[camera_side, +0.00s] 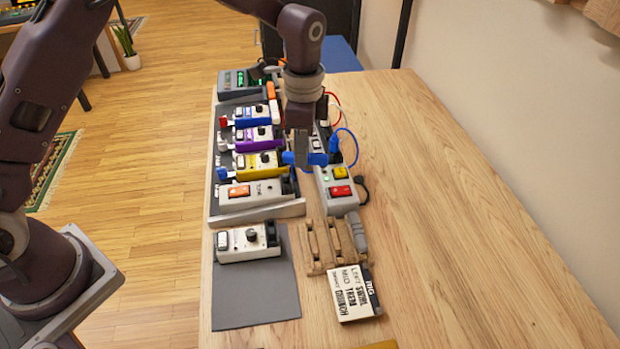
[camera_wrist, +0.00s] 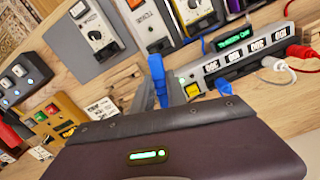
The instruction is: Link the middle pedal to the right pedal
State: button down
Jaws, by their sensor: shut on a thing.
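My gripper (camera_side: 299,150) is shut on a blue patch cable (camera_side: 317,159) and holds it above the board's right edge. The cable loops up and right toward the power strip; its far end is unclear. In the wrist view the blue cable (camera_wrist: 157,73) stands up by my fingers (camera_wrist: 172,92). On the dark pedal board sit a blue pedal (camera_side: 252,115), a purple pedal (camera_side: 253,138), a yellow pedal (camera_side: 254,163) and a white pedal with an orange switch (camera_side: 265,188). Red and blue plugs show at their left sides. My gripper hides part of their right sides.
A white pedal (camera_side: 245,243) sits on a grey mat (camera_side: 255,295). A grey power strip (camera_side: 340,203) with lit switches lies right of the board. A wooden rack (camera_side: 318,243) and a printed card (camera_side: 352,293) are nearer. The table's right side is clear.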

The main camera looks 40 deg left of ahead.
jog(key=w+a+r+n, duration=0.1)
jog(key=w+a+n, duration=0.4)
jog(key=n, duration=0.5)
jog(key=w+a+r+n, duration=0.2)
jog(key=w+a+n, duration=0.1)
jog(key=a+n, duration=0.65)
notch_tip(320, 180, down, 7)
jog(key=d+n, duration=0.1)
jog(key=shift+d, duration=0.3)
jog(key=shift+f+n, duration=0.25)
jog(key=shift+f, duration=0.05)
jog(key=shift+f, duration=0.4)
jog(key=shift+f, duration=0.4)
dwell(0.5)
jog(key=c, duration=0.9)
grip_release()
jog(key=shift+o, duration=0.2)
